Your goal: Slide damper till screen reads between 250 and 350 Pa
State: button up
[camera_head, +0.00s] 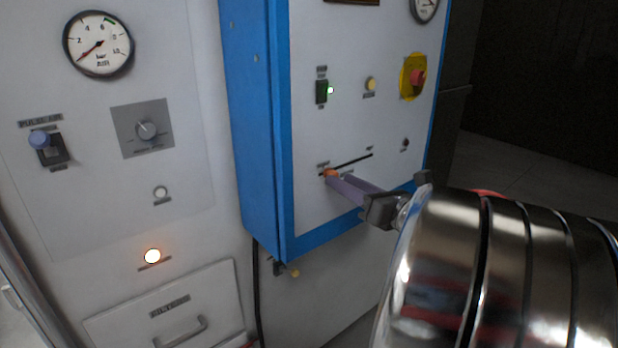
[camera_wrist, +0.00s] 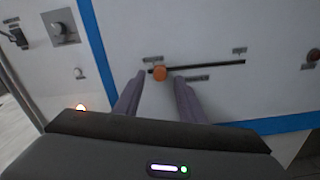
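The damper slider has an orange knob (camera_head: 330,173) at the left end of a dark slot (camera_head: 352,160) on the white panel with a blue frame. In the wrist view the knob (camera_wrist: 160,73) also sits near the left end of the slot (camera_wrist: 210,67). My gripper (camera_wrist: 158,80) has its two purple fingers apart, one on each side of the knob. I cannot tell whether either finger touches it. In the head view my gripper (camera_head: 340,180) reaches the knob from the lower right. No screen with a Pa reading is in view.
Above the slot are a green-lit switch (camera_head: 322,91), a yellow button (camera_head: 370,84) and a red emergency stop (camera_head: 418,77) on yellow. The left cabinet carries a bar gauge (camera_head: 98,44), a rotary knob (camera_head: 146,130), a lit lamp (camera_head: 152,256) and a filter drawer (camera_head: 175,310).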

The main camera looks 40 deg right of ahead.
jog(key=shift+w, duration=1.3)
jog(key=shift+c, duration=0.6)
grip_shut()
